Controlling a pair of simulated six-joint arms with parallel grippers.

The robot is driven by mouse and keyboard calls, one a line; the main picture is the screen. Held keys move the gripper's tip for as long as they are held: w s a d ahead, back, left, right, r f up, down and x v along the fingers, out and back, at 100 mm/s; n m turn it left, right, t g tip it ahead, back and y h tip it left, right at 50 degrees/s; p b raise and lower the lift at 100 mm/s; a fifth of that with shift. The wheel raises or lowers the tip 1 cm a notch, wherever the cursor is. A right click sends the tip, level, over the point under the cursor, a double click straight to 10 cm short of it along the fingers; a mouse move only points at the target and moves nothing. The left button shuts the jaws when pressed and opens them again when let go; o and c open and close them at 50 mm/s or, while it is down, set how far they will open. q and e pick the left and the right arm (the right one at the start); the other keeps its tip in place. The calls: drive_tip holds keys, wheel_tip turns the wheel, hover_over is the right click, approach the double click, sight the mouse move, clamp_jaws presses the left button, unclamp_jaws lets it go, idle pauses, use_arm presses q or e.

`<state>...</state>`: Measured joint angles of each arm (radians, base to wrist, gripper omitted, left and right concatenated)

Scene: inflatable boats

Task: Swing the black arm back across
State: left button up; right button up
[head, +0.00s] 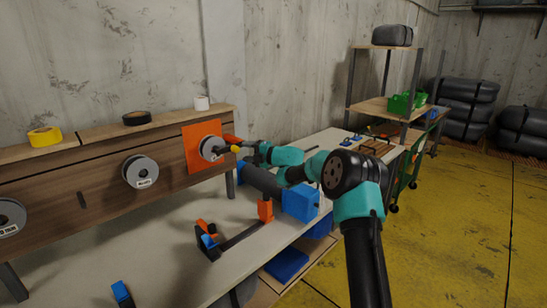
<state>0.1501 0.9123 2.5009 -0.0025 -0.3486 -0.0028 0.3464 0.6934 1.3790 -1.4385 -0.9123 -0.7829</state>
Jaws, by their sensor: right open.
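A black bar (241,237), which looks like the black arm, lies low over the grey table between a black, orange and blue bracket (208,241) and an orange block (265,211). A dark cylinder (262,180) with a blue end block (300,203) sits just behind it. My right gripper (231,146) is open at the back of the table, in front of an orange panel (194,161) and a grey spool (212,147). It is above and apart from the black bar. Whether it touches the spool is unclear. My left gripper is out of view.
A wooden board (100,185) along the back holds another spool (140,171); tape rolls (44,136) lie on its top ledge. A shelf rack (376,107) with green bins (405,103) stands at right. The near table surface (165,265) is mostly clear.

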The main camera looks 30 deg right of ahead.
drive_tip(key=v, duration=1.1)
drive_tip(key=shift+s, duration=0.25)
drive_tip(key=shift+d, duration=0.2)
